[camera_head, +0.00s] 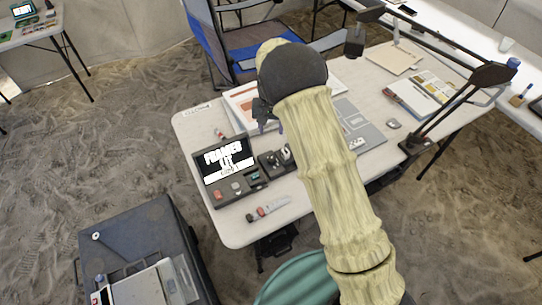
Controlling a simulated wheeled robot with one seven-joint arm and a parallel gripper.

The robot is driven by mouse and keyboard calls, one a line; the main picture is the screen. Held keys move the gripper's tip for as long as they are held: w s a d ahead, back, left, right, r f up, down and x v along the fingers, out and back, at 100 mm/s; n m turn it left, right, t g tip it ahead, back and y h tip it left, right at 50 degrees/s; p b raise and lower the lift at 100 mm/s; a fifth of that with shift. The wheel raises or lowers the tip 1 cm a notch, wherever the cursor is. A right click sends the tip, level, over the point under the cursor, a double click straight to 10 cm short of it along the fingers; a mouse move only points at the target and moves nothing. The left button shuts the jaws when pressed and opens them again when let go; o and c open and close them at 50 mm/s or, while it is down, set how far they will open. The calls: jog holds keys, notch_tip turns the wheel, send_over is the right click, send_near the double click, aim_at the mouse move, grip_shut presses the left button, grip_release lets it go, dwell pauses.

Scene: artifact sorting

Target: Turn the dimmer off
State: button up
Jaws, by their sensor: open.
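A dark control unit with a lit screen (226,160) stands at the left front of the white table. The screen shows large white letters that begin "FRAMED LIT". A row of small red, grey and teal controls (236,187) lies along its front. A small dark box with round knobs (272,164) sits to its right, partly near my arm. I cannot tell which control is the dimmer. My gripper (264,117) hangs above the table, behind and to the right of the screen, apart from the controls. It is small, dark and open, with nothing seen in it.
My pale-sleeved arm crosses the table and hides part of it. A lamp arm (450,105) rises at right. A blue chair (240,45) stands behind, and a dark case (140,240) at lower left.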

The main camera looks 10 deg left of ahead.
aim_at(271, 159)
notch_tip(271, 159, down, 16)
jog(key=p, duration=0.3)
dwell(0.3)
jog(key=c, duration=1)
